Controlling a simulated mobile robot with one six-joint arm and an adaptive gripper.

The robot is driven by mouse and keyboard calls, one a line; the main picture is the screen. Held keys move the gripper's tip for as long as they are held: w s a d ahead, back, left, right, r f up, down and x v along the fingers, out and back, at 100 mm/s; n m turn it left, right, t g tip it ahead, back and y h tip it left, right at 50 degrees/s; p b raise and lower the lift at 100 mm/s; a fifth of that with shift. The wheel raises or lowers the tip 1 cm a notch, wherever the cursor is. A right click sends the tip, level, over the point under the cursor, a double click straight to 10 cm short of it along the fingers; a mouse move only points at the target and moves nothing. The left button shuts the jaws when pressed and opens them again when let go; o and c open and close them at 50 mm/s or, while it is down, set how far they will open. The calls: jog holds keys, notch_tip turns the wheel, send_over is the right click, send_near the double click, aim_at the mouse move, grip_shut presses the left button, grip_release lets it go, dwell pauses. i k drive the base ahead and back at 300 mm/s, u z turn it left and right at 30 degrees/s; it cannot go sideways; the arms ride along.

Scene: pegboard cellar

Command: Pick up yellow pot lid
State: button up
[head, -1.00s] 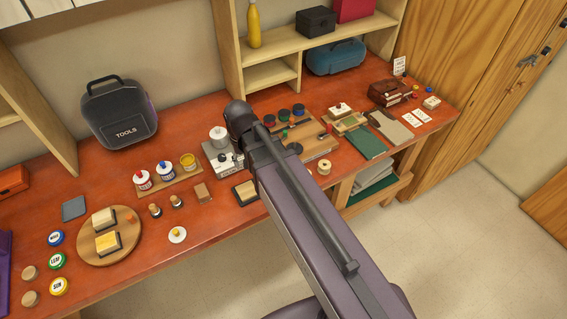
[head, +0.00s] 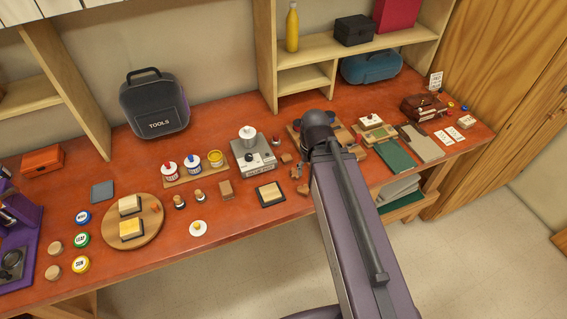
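A round yellow lid (head: 80,264), seemingly lettered SUN, lies flat at the left front of the red-brown workbench. A green lid (head: 81,240) and a blue lid (head: 83,217) lie in a row behind it. An open pot with yellow contents (head: 215,158) stands on a wooden strip beside a red-topped pot (head: 170,170) and a blue-topped pot (head: 192,164). My arm reaches over the bench from the lower right, well to the right of the yellow lid. My gripper itself is not in view.
Wooden discs (head: 53,266) lie left of the lids. A round board (head: 150,215) with two blocks lies to their right. A white disc with a yellow knob (head: 198,228) is near the front edge. A purple stand (head: 22,240) is far left.

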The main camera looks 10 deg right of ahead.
aim_at(197, 229)
jog(key=u, duration=1.2)
